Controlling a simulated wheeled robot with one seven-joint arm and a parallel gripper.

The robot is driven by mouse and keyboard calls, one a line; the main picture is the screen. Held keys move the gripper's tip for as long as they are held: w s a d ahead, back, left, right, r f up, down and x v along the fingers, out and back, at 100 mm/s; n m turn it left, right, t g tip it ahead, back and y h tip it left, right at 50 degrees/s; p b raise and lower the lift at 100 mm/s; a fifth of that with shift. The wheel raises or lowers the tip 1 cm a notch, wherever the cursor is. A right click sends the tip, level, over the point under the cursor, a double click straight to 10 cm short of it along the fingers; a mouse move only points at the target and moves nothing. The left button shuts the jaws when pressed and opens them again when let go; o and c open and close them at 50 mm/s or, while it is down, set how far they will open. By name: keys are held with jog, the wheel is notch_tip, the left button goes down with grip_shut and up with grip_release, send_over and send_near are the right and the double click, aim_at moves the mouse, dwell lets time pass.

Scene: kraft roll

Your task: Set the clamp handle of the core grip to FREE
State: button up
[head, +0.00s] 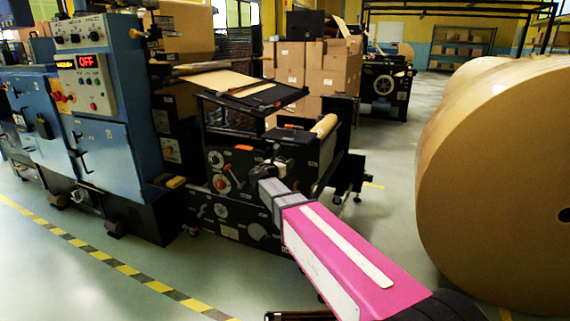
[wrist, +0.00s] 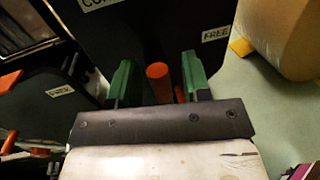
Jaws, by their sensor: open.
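My gripper (head: 270,168) reaches the front of the black machine in the head view. In the wrist view my gripper (wrist: 157,72) is open, with one green finger at each side. An orange handle end (wrist: 157,71) shows between the fingers, with gaps on both sides; I cannot tell how deep it sits between them. A second bit of orange shows beside the right finger. A FREE label (wrist: 215,35) is on the black panel, right of the handle. Another label (wrist: 97,3) is cut off at the top. The handle's lower part is hidden by my gripper.
The black machine (head: 245,160) carries a small kraft roll (head: 324,126). A huge kraft roll (head: 495,180) stands at the right. A blue cabinet (head: 105,150) with a display reading OFF stands at the left. The floor in front is clear.

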grip_shut()
jog(key=shift+m, duration=0.3)
jog(key=shift+s+d+f+m+y, duration=0.2)
jog(key=shift+d+f+m+y, duration=0.35)
jog(key=shift+m, duration=1.95)
jog(key=shift+s+d+f+m+y, duration=0.35)
jog(key=shift+m+y, duration=0.45)
jog(key=shift+m, duration=1.7)
jog(key=shift+s+d+f+m+y, duration=0.1)
jog(key=shift+d+f+m+y, duration=0.45)
jog(key=shift+m, duration=1.95)
jog(key=shift+a, duration=0.15)
grip_release()
